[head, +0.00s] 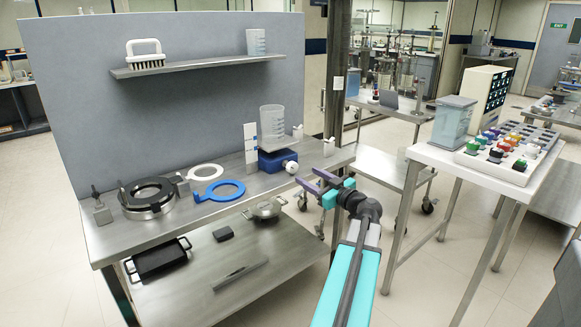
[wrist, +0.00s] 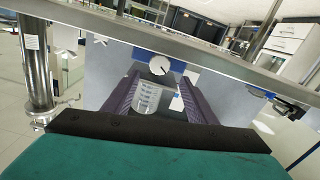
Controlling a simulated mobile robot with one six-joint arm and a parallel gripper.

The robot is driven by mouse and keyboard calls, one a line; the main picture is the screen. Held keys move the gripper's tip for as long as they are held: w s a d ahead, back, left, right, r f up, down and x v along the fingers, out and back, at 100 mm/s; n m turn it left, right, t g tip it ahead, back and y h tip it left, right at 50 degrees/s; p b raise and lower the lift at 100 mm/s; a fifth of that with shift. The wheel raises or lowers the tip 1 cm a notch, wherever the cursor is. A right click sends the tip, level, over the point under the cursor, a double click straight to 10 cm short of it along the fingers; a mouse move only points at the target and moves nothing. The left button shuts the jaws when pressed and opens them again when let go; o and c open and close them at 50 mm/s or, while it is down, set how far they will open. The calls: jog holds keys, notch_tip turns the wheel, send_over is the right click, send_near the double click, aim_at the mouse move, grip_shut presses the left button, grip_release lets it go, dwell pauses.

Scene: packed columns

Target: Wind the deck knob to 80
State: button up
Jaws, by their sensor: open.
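The deck knob (head: 291,167) is a small white dial on the right-hand side of a blue deck unit (head: 272,160) on the steel bench. A clear graduated beaker (head: 271,121) stands on the unit. My gripper (head: 313,180), with purple fingers, is open and empty, in front of the bench edge and apart from the knob. In the wrist view, which looks upside down, the knob (wrist: 160,66) shows its face ahead between the fingers (wrist: 159,80), with a small dark mark. The beaker (wrist: 147,98) also appears between them. I cannot read the dial setting.
White posts (head: 298,131) flank the deck unit, with a white plate (head: 250,142) behind it. A white side table (head: 452,160) stands right.

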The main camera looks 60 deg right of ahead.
aim_at(294, 168)
jog(key=p+x, duration=0.1)
jog(key=x, duration=1)
jog(key=shift+w+d+f, duration=0.1)
jog(key=shift+d, duration=0.05)
jog(key=c, duration=1.1)
